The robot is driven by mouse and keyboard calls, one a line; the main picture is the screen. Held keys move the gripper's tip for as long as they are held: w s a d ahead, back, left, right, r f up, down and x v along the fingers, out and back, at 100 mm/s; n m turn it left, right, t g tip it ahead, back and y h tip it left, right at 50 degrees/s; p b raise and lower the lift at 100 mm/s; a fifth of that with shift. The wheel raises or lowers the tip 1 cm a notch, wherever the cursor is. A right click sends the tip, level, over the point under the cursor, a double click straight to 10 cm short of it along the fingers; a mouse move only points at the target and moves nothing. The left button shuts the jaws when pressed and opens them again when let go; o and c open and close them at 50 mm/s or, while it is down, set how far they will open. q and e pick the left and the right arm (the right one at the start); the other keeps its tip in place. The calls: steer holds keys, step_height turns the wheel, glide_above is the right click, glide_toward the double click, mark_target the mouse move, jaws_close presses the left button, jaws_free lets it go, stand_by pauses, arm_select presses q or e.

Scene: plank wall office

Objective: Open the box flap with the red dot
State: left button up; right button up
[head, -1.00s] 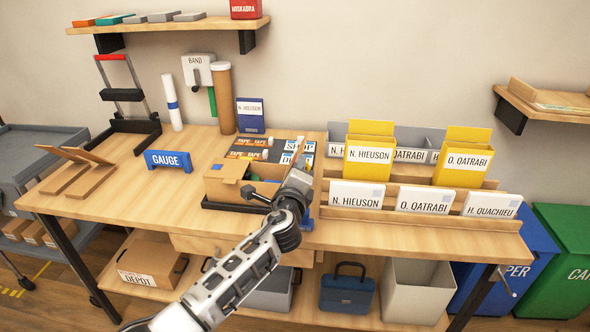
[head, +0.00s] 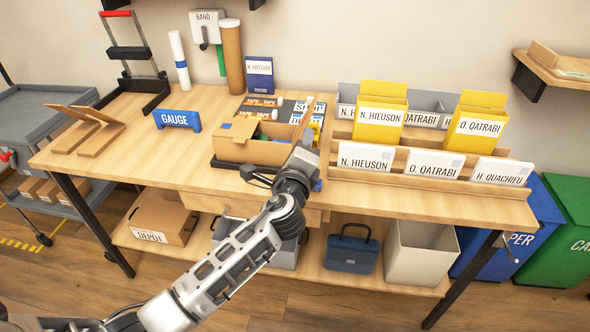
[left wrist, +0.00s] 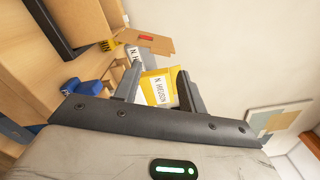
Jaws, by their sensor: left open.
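The open-topped cardboard box (head: 255,151) sits on a dark tray on the table. One flap (head: 239,128) lies outward at its left back corner. In the left wrist view, a flap with a red mark (left wrist: 146,38) sticks out from the box (left wrist: 78,20). My left gripper (head: 312,138) is at the right side of the box, close to the upright flap. In the left wrist view its fingers (left wrist: 158,85) are apart with nothing held between them. My right gripper is not in view.
A wooden rack with white cards (head: 366,157) and yellow folders (head: 380,118) stands just right of my gripper. A blue GAUGE sign (head: 177,120) is to the left. Tape packets lie behind the box. The table's front left is clear.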

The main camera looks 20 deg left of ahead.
arm_select(q)
steer(key=s+d, duration=0.1)
steer(key=s, duration=0.8)
steer(key=shift+s+d+b, duration=0.2)
steer(key=shift+d+b, duration=0.15)
steer(key=s+d+f+n+g+h, duration=0.1)
steer(key=s+f+n+g+h, duration=0.5)
steer(key=s+f+n, duration=1.2)
step_height(320, 180, down, 2)
steer(key=shift+s+d+f+g, duration=0.15)
steer(key=shift+s+d+g, duration=0.25)
steer(key=shift+s+g, duration=0.3)
steer(key=shift+c, duration=0.5)
